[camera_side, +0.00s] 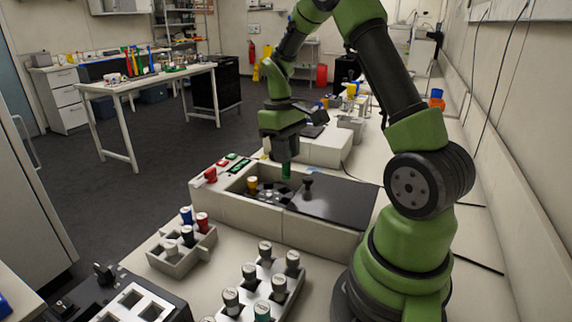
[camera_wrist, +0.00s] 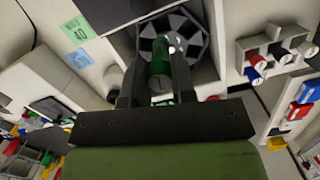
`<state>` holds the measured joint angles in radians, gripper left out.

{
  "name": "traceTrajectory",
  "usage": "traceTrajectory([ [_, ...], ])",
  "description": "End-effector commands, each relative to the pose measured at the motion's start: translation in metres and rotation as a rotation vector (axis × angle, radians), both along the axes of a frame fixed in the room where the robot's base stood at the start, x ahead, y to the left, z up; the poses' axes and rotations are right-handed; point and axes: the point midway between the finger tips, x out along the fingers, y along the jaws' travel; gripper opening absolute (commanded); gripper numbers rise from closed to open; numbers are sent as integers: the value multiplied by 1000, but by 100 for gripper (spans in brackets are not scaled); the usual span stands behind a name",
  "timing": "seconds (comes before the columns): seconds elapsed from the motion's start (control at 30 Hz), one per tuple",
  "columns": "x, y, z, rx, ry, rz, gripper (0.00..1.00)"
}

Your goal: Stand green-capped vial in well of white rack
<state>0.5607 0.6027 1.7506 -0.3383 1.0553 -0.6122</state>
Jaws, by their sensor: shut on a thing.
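The green-capped vial (camera_wrist: 160,62) is held between the two dark fingers of my gripper (camera_wrist: 157,88) in the wrist view. In the side view, my gripper (camera_side: 284,156) points down over the open bay of the shaker, and a green part of the vial (camera_side: 286,171) shows below it. Whether the vial touches anything in the bay is unclear. A small whitish rack (camera_side: 170,267) stands front left of the shaker, with blue-, red- and dark-topped vials in it. It also shows at upper right in the wrist view (camera_wrist: 245,48). My gripper is away from this rack.
The shaker (camera_side: 235,212) has a dark lid (camera_side: 335,200) at right and a dark octagonal holder (camera_wrist: 190,40) inside its bay. A yellow-topped vial (camera_side: 252,184) stands in the bay. Another rack (camera_side: 285,301) with several vials is in front. Bench shows between the racks.

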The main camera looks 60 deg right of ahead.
Motion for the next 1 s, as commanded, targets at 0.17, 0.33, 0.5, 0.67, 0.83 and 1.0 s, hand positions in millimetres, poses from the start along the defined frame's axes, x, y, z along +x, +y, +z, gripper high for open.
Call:
traceTrajectory([
  [0.17, 0, 0, 1, 0, 0, 0, 11],
  [0.33, 0, 0, 2, -1, -1, 0, 11],
  [0.5, 1, -1, 20, -3, -5, 0, 11],
  [0.67, 1, -1, 46, -4, -6, -1, 11],
  [0.83, 16, 7, 52, 3, -10, 157, 11],
  [1.0, 40, 20, 52, 8, -21, 417, 11],
])
